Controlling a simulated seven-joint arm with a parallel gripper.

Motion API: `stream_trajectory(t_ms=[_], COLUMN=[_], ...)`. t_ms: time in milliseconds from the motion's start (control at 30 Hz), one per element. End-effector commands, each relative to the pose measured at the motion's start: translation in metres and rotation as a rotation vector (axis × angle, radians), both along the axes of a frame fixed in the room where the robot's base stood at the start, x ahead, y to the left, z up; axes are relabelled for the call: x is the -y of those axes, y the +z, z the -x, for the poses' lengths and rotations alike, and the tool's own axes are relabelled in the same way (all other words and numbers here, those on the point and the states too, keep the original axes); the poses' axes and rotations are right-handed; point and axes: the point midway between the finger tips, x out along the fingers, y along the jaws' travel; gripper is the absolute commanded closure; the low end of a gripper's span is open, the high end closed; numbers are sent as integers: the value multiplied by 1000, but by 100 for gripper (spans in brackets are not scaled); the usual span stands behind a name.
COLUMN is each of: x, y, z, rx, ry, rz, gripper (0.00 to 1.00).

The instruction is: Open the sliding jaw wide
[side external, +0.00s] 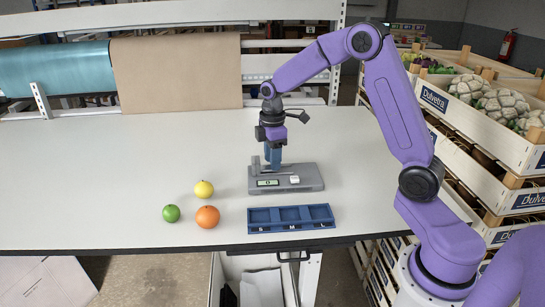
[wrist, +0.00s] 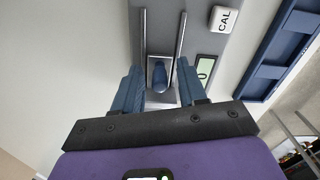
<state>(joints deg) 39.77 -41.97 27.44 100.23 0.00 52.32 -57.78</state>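A grey gauge (side external: 310,184) with a small green-tinted display (side external: 268,183) and a white block lies on the table. In the wrist view, the grey base (wrist: 205,35) carries two thin metal bars, one on the left (wrist: 144,32) and one on the right (wrist: 180,36). A rounded blue piece (wrist: 160,76) sits between their near ends; I cannot tell which part is the sliding jaw. My gripper (side external: 273,163) points down over the gauge. In the wrist view its blue fingers (wrist: 158,84) are apart on either side of the blue piece, with visible gaps.
A blue three-compartment tray (side external: 291,226) lies in front of the gauge. A yellow fruit (side external: 204,189), a green fruit (side external: 171,213) and an orange fruit (side external: 207,216) are to the left. The table's left side is clear.

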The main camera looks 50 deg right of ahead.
Motion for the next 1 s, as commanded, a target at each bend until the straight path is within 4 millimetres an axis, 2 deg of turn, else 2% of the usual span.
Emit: stream_trajectory(t_ms=[33, 100, 133, 367, 733, 1000], x=[0, 0, 0, 4, 57, 68], y=[0, 0, 0, 1, 1, 1], z=[0, 0, 0, 3, 55, 67], rx=[0, 0, 0, 0, 1, 0], ry=[0, 0, 0, -1, -5, -1], rz=[0, 0, 0, 0, 0, 1], gripper=[74, 97, 100, 100, 100, 100])
